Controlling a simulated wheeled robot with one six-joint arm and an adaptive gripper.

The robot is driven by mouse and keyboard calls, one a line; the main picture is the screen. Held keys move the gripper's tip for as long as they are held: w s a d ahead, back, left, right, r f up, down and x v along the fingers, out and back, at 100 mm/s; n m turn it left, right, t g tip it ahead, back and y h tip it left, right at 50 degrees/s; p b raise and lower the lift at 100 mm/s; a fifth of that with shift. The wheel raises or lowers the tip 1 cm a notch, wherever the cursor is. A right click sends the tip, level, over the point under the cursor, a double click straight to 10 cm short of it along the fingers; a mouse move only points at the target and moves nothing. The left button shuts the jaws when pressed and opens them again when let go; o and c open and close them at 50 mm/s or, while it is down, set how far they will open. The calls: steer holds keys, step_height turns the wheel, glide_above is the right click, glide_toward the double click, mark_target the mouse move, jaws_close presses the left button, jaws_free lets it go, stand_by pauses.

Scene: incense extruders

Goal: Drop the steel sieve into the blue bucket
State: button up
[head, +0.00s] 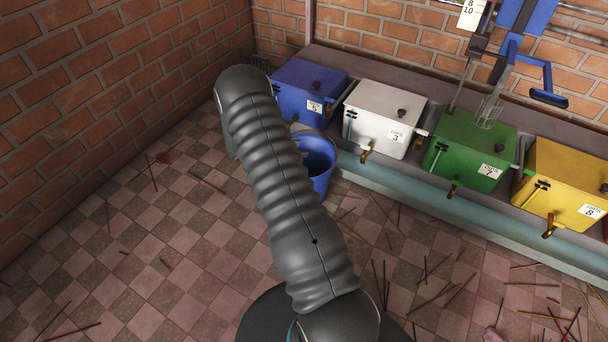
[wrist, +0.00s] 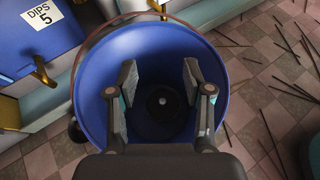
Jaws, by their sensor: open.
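The blue bucket (head: 319,165) stands on the floor in front of the blue box, partly hidden by my arm in the head view. In the wrist view the bucket (wrist: 100,75) is seen from above, with its mouth open. My gripper (wrist: 158,75) is open and empty, its two fingers spread over the bucket's mouth. A dark round thing (wrist: 163,103) with a small pale centre lies at the bottom of the bucket between the fingers. I cannot tell for sure whether it is the steel sieve. No other sieve is clearly visible.
A blue box (head: 303,88), a white box (head: 380,118), a green box (head: 470,150) and a yellow box (head: 572,175) with taps stand in a row along the wall. A whisk (head: 489,110) hangs over the green box. Thin sticks litter the tiled floor (head: 180,240).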

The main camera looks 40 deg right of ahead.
steer(key=v, duration=0.9)
steer(key=shift+a+r, duration=0.15)
steer(key=shift+a, duration=0.15)
steer(key=s+a+m+g+y, duration=0.2)
steer(key=s+a+m+y, duration=0.3)
steer(key=s, duration=0.4)
steer(key=s+a+r+m+t+y, duration=0.2)
steer(key=s+a+r, duration=0.4)
steer(key=r, duration=0.5)
steer(key=s+a+r+m+t+y, duration=0.3)
steer(key=s+a+r+m+t, duration=0.1)
steer(key=s+r, duration=0.5)
steer(key=s+a+r+m+t+y, duration=0.2)
steer(key=s+a+r+m, duration=0.3)
steer(key=s+a+r, duration=0.3)
step_height(320, 180, up, 5)
steer(key=shift+a+f+t+y+p, duration=0.1)
steer(key=shift+a+t+y+p, duration=0.3)
steer(key=shift+t, duration=0.5)
